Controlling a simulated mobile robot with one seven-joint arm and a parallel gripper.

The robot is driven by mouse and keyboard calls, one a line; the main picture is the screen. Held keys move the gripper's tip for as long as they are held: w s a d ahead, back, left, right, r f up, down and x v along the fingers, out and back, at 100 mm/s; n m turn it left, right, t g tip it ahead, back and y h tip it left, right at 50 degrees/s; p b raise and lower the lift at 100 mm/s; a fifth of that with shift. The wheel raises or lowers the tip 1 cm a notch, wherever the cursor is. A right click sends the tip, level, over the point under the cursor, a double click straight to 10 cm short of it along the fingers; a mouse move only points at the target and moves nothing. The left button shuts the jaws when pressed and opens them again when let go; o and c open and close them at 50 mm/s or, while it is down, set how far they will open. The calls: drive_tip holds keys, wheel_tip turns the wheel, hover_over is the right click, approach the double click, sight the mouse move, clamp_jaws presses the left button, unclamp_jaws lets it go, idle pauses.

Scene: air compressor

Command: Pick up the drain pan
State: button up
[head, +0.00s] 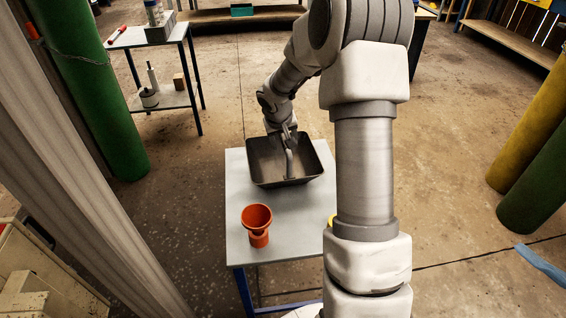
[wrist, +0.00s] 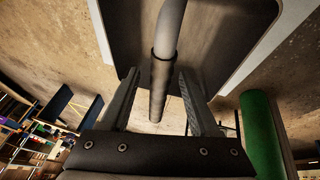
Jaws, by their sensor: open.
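The drain pan (head: 264,164) is a dark, square, shallow tray on the far part of a small grey table (head: 236,225). A grey bent bar-like handle (head: 289,160) stands over its middle. My gripper (head: 287,133) is over the pan's far side, at the handle. In the wrist view the open fingers (wrist: 158,98) are on either side of the handle (wrist: 163,70), with gaps visible beside it. The pan's underside or inside (wrist: 205,35) fills the top of that view. I cannot tell how deep the handle sits between the fingers.
An orange funnel (head: 257,222) stands on the table in front of the pan. A yellow item (head: 332,220) is partly hidden behind my arm. Open floor surrounds the table.

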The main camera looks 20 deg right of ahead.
drive_tip(key=shift+f, duration=0.2)
idle(0.3)
clamp_jaws()
idle(1.3)
